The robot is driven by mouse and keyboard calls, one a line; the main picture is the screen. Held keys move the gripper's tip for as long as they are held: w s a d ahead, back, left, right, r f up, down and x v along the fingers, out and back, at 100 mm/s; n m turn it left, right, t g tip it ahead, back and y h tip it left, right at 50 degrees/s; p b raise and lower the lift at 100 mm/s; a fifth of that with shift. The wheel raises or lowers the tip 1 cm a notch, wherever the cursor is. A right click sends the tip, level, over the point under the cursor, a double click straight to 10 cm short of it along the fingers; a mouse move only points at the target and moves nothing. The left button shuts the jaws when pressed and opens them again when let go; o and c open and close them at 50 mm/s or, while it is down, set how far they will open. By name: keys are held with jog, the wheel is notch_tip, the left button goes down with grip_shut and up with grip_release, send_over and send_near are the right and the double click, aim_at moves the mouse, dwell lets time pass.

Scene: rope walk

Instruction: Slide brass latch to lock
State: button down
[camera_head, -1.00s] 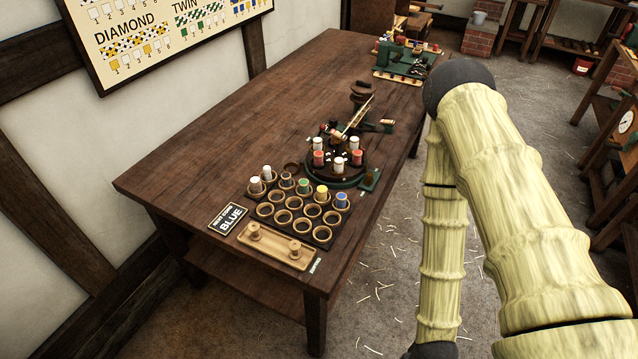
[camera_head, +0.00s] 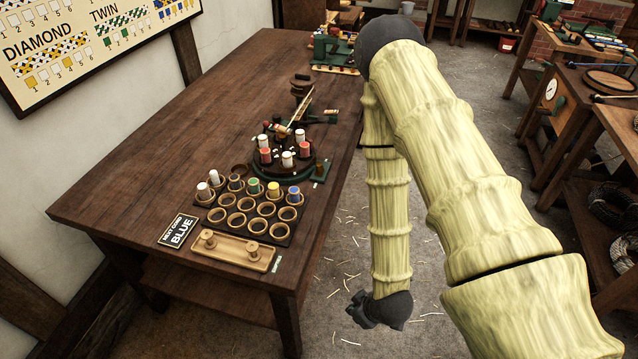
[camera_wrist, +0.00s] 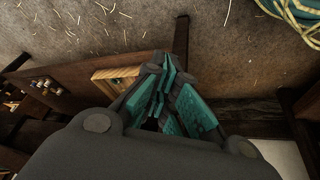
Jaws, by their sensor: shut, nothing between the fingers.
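I cannot make out a brass latch for certain in either view. A round dark braiding stand (camera_head: 288,165) with several red and white bobbins sits on the long wooden table, with small green parts at its right edge. My gripper (camera_head: 366,312) hangs off the table's right side, over the floor and apart from the table. In the wrist view my gripper's teal fingers (camera_wrist: 168,105) are closed together and empty. A pale wooden board (camera_wrist: 115,76) with a small dark fitting shows just left of the fingers; I cannot tell what it belongs to.
On the table (camera_head: 180,110) are a bobbin rack (camera_head: 240,222), a pegged wooden tray (camera_head: 235,252) and a sign reading BLUE (camera_head: 178,231). A green machine (camera_head: 335,50) stands at the far end. Shelves with coiled rope (camera_head: 610,205) stand at right. Straw-strewn floor lies between.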

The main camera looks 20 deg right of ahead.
aim_at(320, 169)
jog(key=w+r+n+t+y+b, duration=0.1)
jog(key=w+r+n+t+b, duration=0.3)
jog(key=w, duration=0.4)
jog(key=w+r+n+t+y+b, duration=0.1)
jog(key=w+r+n+t+b, duration=0.15)
jog(key=w+r+n, duration=0.4)
jog(key=w+d+r+n+t+y+b, duration=0.2)
jog(key=w+r+n+t, duration=0.4)
jog(key=w+r, duration=0.1)
jog(key=shift+w+d+r+y+b, duration=0.2)
jog(key=shift+d+r+y+b, duration=0.15)
jog(key=shift+r, duration=0.2)
jog(key=p+x, duration=0.1)
jog(key=x, duration=0.9)
jog(key=shift+a+r+p, duration=0.1)
jog(key=shift+p, duration=0.3)
jog(key=shift+w+d, duration=0.3)
jog(key=shift+w, duration=0.25)
jog(key=shift+w+d, duration=0.25)
jog(key=shift+w, duration=0.25)
jog(key=shift+w+d+p, duration=0.3)
jog(key=shift+w+p, duration=0.05)
jog(key=shift+w, duration=0.4)
